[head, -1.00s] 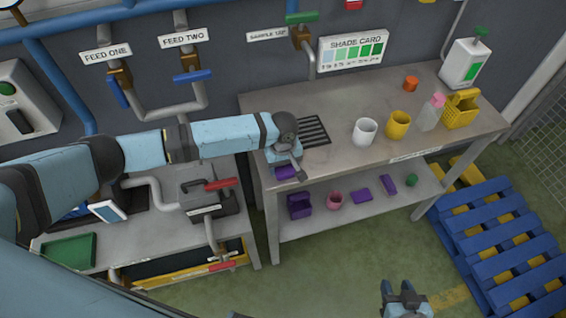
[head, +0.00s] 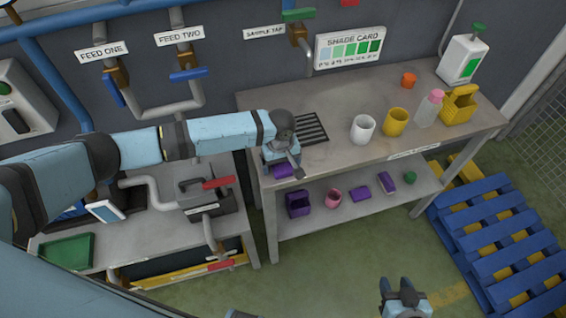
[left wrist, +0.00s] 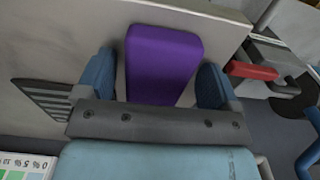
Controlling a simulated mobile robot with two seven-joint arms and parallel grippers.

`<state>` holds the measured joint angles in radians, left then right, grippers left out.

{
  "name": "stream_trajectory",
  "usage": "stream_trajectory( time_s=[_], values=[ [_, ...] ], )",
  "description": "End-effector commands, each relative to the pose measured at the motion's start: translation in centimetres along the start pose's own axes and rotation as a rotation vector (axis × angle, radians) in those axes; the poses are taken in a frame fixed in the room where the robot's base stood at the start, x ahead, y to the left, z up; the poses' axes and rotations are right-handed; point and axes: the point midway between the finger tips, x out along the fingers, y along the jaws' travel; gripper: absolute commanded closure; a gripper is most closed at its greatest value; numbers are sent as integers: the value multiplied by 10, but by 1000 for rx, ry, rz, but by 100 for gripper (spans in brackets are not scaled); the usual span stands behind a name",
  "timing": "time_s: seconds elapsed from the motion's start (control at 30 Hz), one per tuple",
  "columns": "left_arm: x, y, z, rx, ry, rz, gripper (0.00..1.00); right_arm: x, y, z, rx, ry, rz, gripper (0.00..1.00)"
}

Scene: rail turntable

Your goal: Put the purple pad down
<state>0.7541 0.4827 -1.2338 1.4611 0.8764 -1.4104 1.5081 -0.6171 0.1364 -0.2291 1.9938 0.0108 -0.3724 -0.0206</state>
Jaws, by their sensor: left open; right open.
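The purple pad (head: 283,171) is at the front left corner of the workbench top, right at my left gripper (head: 285,174). In the left wrist view the pad (left wrist: 162,62) appears flat against the pale bench surface, near its edge. It lies between the two spread blue-grey fingers of my left gripper (left wrist: 158,80). A gap shows on the left finger's side; the right finger is very close to the pad, and contact cannot be told. My right gripper (head: 396,283) is open and empty, low in front of the bench over the floor.
The lower shelf (head: 320,222) holds a purple bin (head: 298,204), pink cup (head: 333,197) and other small items.

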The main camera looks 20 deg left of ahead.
Motion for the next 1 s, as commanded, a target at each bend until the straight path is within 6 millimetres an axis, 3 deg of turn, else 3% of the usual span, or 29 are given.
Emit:
stream_trajectory(
  time_s=[0.03,0.1,0.4,0.6,0.83,1.0],
  values=[
    [10,-4,1,1,0,-11,13,7,0,11,0,-1,-1,57],
    [4,-3,1,2,0,-8,13,11,-2,17,1,-4,-6,57],
    [-81,-4,-2,2,0,1,13,12,-4,18,-1,-6,-11,57],
    [-121,-4,-2,2,1,3,13,12,-2,16,-2,-1,-7,57],
    [-141,-4,-2,2,0,3,13,12,0,16,-2,0,-4,57],
    [-133,0,6,28,-9,29,13,12,0,17,-2,-1,-4,57]
  ],
)
